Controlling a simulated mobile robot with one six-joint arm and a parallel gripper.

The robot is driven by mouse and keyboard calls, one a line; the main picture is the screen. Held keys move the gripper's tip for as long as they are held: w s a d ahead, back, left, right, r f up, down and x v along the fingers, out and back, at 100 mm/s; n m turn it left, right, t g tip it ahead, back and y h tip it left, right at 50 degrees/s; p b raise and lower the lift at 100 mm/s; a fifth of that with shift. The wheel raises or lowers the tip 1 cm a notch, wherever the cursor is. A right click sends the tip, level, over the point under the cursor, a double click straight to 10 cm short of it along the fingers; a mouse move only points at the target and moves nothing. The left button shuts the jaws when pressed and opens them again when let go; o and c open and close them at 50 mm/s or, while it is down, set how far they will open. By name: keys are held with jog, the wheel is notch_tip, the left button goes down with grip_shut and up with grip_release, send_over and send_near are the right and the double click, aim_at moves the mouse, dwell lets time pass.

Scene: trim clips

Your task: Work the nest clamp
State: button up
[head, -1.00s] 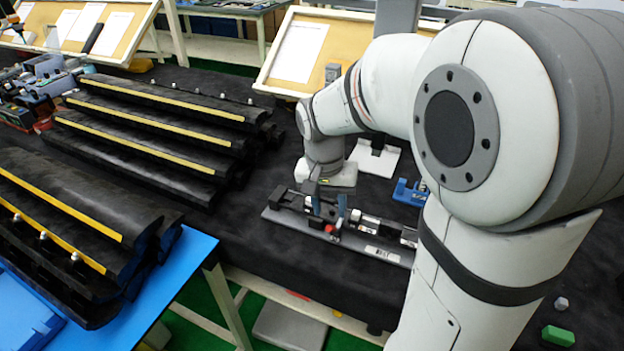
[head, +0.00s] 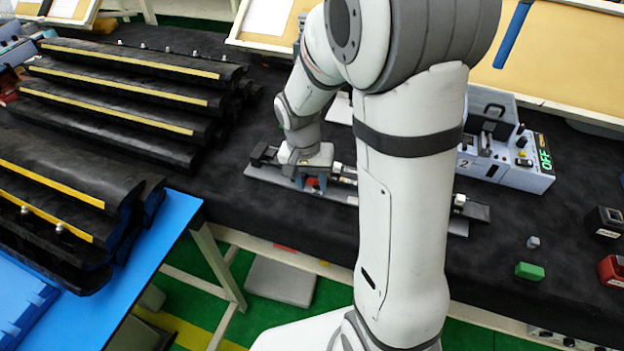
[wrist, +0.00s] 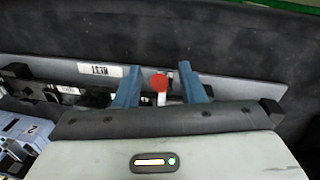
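The nest is a long grey plate (head: 337,191) with dark fixtures, lying on the black table cover. In the wrist view the plate (wrist: 225,82) carries a NEST label (wrist: 94,70). The clamp's round red knob (wrist: 160,83) sits on a pale lever (wrist: 165,101). My gripper (wrist: 161,85) has its two blue fingers on either side of the knob, with a visible gap on each side, so it is open. In the head view my gripper (head: 312,184) is down at the plate, and red shows between its fingers. My arm hides the plate's middle in the head view.
A grey-blue control box (head: 508,150) with a green OFF display stands to the right. A green block (head: 530,271) and a small grey block (head: 533,242) lie near the front right. Black yellow-striped trim pieces (head: 120,90) fill the left. Dark table between is clear.

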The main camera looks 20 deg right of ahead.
jog(key=shift+c, duration=0.2)
grip_shut()
jog(key=shift+f, duration=0.1)
